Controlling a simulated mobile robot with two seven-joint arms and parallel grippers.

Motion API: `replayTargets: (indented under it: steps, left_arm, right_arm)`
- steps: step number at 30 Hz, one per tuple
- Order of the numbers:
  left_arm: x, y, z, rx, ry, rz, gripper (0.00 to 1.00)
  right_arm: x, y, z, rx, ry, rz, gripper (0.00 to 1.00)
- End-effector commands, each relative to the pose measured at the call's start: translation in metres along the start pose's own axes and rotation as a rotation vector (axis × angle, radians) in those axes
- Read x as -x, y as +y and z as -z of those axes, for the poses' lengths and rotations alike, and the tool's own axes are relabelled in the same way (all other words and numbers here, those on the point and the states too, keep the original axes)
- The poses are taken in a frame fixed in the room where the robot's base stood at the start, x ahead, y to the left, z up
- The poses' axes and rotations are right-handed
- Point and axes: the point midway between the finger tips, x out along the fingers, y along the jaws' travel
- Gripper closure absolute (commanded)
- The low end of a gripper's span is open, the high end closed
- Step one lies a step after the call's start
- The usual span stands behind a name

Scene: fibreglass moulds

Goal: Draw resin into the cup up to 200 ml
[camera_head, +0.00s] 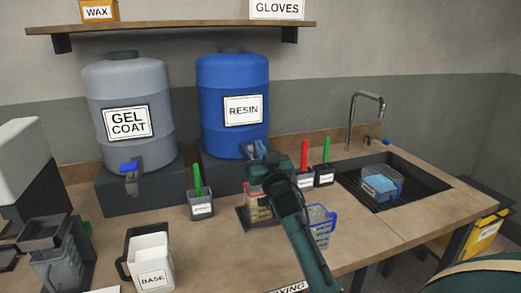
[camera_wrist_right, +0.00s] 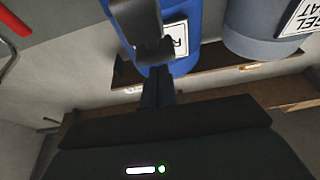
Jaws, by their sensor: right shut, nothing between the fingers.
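The blue resin drum (camera_head: 232,85) stands on a dark block at the back middle. Its tap (camera_head: 250,150) is at the lower front. My right gripper (camera_head: 263,156) is at the tap, its fingers shut with nothing between them. The right wrist view shows the shut fingers (camera_wrist_right: 157,88) close to the grey tap (camera_wrist_right: 140,25) and the drum (camera_wrist_right: 182,18). I cannot tell whether they touch. A cup (camera_head: 257,206) with tan content stands below the tap, partly hidden by my right arm; its level is not readable. My left gripper is not in view.
A clear cup with a blue rim (camera_head: 321,222) stands right of my arm. Holders with green (camera_head: 198,180) and red (camera_head: 304,155) sticks stand on the bench. The gel coat drum (camera_head: 130,90) and white BASE jug (camera_head: 151,262) are left; the sink (camera_head: 410,180) is right.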

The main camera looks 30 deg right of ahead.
Motion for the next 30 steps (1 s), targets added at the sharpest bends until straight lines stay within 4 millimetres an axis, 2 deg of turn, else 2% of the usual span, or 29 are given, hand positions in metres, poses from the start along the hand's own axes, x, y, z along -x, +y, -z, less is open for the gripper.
replayTargets:
  steps: [1, 2, 3, 4, 9, 15, 21, 30]
  left_arm:
    - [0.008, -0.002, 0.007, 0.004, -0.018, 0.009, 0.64]
    - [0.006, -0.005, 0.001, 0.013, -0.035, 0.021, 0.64]
    - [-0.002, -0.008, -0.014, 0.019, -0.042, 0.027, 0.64]
    - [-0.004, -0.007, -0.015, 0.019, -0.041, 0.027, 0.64]
    - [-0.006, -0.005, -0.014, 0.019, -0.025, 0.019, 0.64]
    - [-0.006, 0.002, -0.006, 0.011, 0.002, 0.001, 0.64]
    - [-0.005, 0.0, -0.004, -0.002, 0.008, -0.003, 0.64]
    - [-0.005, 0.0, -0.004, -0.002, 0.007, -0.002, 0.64]
  right_arm:
    - [-0.009, 0.0, 0.02, 0.001, 0.004, 0.0, 1.0]
    - [-0.011, 0.0, 0.023, 0.001, 0.004, 0.001, 1.0]
    - [0.008, 0.0, 0.009, 0.002, -0.001, 0.001, 1.0]
    - [0.016, 0.0, 0.009, 0.001, 0.001, 0.002, 1.0]
    - [0.054, 0.0, 0.011, 0.0, 0.005, 0.001, 1.0]
    - [0.083, 0.0, 0.013, 0.0, 0.009, 0.001, 1.0]
    - [0.093, 0.0, 0.015, 0.0, 0.01, 0.001, 1.0]
    - [0.092, 0.0, 0.015, 0.0, 0.011, 0.001, 1.0]
